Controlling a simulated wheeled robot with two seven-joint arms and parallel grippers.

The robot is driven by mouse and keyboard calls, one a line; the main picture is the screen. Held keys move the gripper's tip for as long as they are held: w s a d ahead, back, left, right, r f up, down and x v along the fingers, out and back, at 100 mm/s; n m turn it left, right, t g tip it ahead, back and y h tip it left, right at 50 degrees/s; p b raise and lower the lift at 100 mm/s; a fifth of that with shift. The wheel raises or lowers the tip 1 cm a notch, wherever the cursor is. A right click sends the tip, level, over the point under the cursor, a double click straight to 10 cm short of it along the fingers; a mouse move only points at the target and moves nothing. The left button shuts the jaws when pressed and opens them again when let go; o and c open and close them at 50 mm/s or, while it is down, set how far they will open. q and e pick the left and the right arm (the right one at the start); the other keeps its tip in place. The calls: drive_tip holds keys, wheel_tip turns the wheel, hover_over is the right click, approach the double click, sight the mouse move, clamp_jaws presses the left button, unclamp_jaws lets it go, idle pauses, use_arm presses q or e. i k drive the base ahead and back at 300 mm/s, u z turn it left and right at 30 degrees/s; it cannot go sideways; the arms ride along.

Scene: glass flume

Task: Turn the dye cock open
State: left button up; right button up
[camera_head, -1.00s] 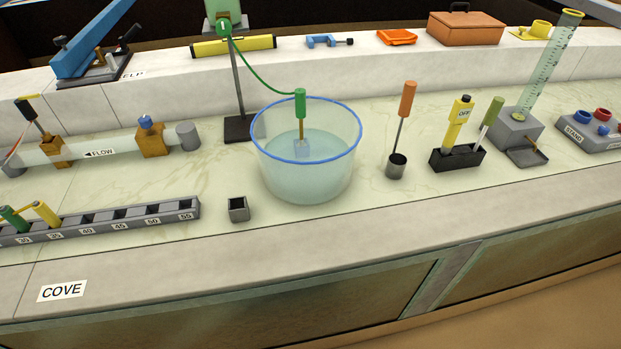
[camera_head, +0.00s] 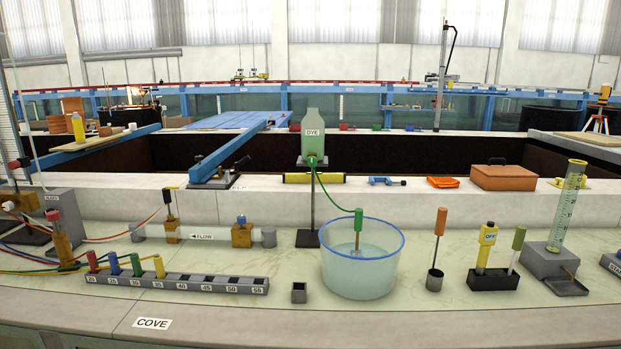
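The green dye bottle (camera_head: 313,130), labelled DYE, stands upside down on a dark stand behind the bench's front surface. The dye cock (camera_head: 312,161) is a small green and brass-coloured fitting at the bottle's lower end. It is too small to tell how its handle is turned. A green tube (camera_head: 330,197) runs from it down to a green-handled probe (camera_head: 358,220), which dips into a clear blue-rimmed tub (camera_head: 362,275) of water. Neither of my grippers shows in the head view.
A row rack (camera_head: 200,284) with coloured plugs lies at the front left, and a clear flow pipe (camera_head: 200,233) is behind it. An orange-handled tool (camera_head: 440,222) in a cup and a black holder (camera_head: 493,279) stand right of the tub. A yellow level (camera_head: 313,178) lies behind the stand.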

sight(312, 162)
drive_tip(key=z, duration=1.35)
drive_tip(key=k, duration=0.1)
drive_tip(key=u, duration=2.5)
drive_tip(key=i, duration=0.7)
drive_tip(key=z, duration=0.1)
